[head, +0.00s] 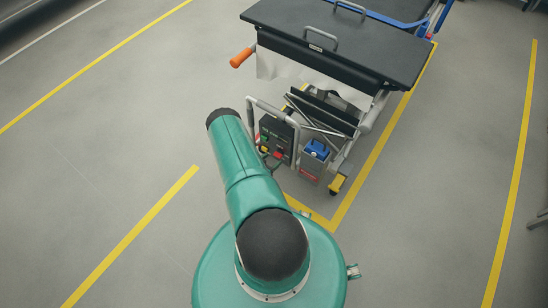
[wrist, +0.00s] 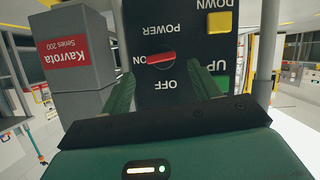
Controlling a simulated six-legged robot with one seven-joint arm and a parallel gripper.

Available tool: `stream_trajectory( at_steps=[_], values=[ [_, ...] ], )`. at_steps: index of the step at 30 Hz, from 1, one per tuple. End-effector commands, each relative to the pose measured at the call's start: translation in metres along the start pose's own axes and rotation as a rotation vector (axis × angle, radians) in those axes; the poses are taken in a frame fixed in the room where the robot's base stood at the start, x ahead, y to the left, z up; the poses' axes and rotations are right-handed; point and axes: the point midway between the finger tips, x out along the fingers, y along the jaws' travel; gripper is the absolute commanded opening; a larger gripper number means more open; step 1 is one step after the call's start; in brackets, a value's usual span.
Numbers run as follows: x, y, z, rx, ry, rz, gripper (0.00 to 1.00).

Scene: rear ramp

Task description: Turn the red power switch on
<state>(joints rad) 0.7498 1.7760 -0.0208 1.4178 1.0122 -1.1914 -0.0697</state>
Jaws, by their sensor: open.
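The red power switch (wrist: 161,58) is on a dark control panel (wrist: 190,45), upside down in the wrist view. Its handle lies nearly level, slightly tilted, with its left end beside the ON label. The OFF label is below it and POWER is above. My gripper (wrist: 160,80) is open, with one green finger at each side, left and right below the switch. Nothing is between the fingers except the panel behind. I cannot tell whether the fingertips touch the panel. In the head view the panel (head: 276,138) shows beyond my arm, and my gripper is hidden.
A yellow DOWN button (wrist: 220,22) and a green UP button (wrist: 212,86) sit right of the switch. A grey box with a red Kavrota label (wrist: 63,51) stands to the left. The panel is on a wheeled stretcher (head: 340,38). Open floor lies left.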

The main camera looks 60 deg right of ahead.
Motion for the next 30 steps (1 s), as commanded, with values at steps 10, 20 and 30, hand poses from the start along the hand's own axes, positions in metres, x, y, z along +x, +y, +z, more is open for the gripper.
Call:
stream_trajectory(
  at_steps=[10, 20, 30],
  values=[
    [0.034, -0.004, -0.001, 0.0, -0.001, -0.003, 0.62],
    [0.035, -0.004, -0.001, 0.0, 0.0, -0.003, 0.4],
    [0.034, -0.003, -0.001, 0.033, 0.002, -0.018, 0.17]
  ],
)
